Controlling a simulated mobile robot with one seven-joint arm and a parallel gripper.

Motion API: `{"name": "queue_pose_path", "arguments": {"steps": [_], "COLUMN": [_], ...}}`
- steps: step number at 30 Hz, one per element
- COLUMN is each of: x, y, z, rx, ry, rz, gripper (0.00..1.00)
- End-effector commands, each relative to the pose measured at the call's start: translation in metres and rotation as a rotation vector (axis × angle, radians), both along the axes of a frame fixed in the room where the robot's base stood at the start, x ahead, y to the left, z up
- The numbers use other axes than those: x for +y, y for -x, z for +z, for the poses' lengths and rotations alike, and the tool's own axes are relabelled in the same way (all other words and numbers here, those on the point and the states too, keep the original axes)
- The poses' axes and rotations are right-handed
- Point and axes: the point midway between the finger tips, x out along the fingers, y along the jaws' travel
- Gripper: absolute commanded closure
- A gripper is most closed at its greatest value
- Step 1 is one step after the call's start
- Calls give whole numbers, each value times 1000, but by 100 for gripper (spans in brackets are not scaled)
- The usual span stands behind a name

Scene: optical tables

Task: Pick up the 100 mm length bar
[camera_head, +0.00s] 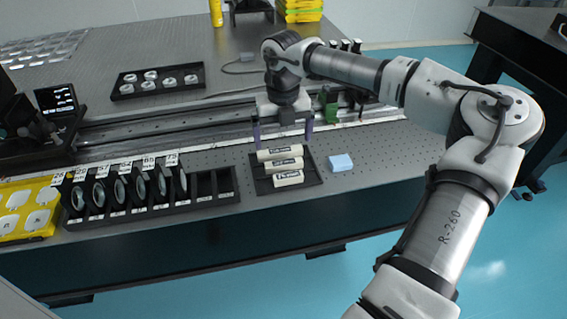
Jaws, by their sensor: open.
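Three white bars with dark printed labels lie side by side on a small black tray (262,187) near the table's front edge. The farthest bar (278,154) looks longest and is probably the 100 mm one, but its label is too small to read surely. The middle bar (284,165) is shorter, and the nearest bar (288,178) is shortest; its label seems to start with 75. My gripper (283,137) points down, open and empty, its two fingers spread wide over the far end of the tray. Whether the fingertips are level with the farthest bar cannot be told.
A black rack (150,190) of round optics stands left of the tray. A light blue block (340,163) lies to its right. A long metal rail (170,130) runs behind, with a green-mounted part (330,103) on it. A black tray (157,82) of round parts sits farther back.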

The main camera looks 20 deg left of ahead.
Motion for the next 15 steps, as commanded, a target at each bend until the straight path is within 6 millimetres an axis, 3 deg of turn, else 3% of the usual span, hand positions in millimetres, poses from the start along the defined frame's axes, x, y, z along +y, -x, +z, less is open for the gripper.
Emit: {"name": "queue_pose_path", "arguments": {"steps": [15], "x": [-2], "y": [1], "z": [-57], "rx": [4], "ry": [-3], "rz": [2], "gripper": [0]}}
